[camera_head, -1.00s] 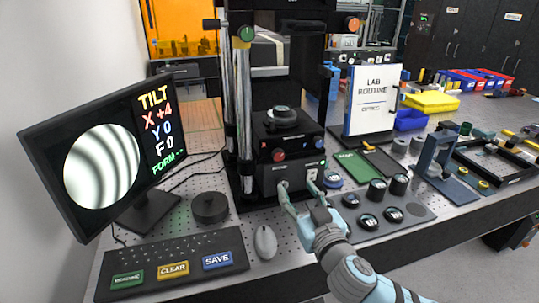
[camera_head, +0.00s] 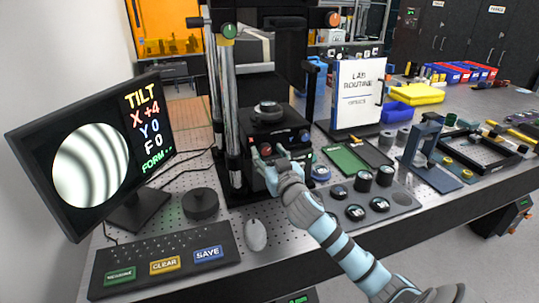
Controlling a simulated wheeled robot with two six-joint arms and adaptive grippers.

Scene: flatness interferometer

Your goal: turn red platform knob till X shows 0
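The red platform knob (camera_head: 266,149) is on the front of the black platform block under the interferometer column. My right gripper (camera_head: 267,155) is at this knob, with one finger on each side of it. The fingers are apart; whether they touch the knob is too small to tell. The monitor (camera_head: 92,155) at the left shows TILT, X +4, Y 0, F 0, and a round picture of curved fringes. My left gripper is not in view.
A blue knob (camera_head: 304,137) sits right of the red one. A grey mouse (camera_head: 256,235), a keyboard panel (camera_head: 160,258) and a black round puck (camera_head: 200,203) lie in front. A grey tray (camera_head: 402,199) with several dark round pieces is right of my arm.

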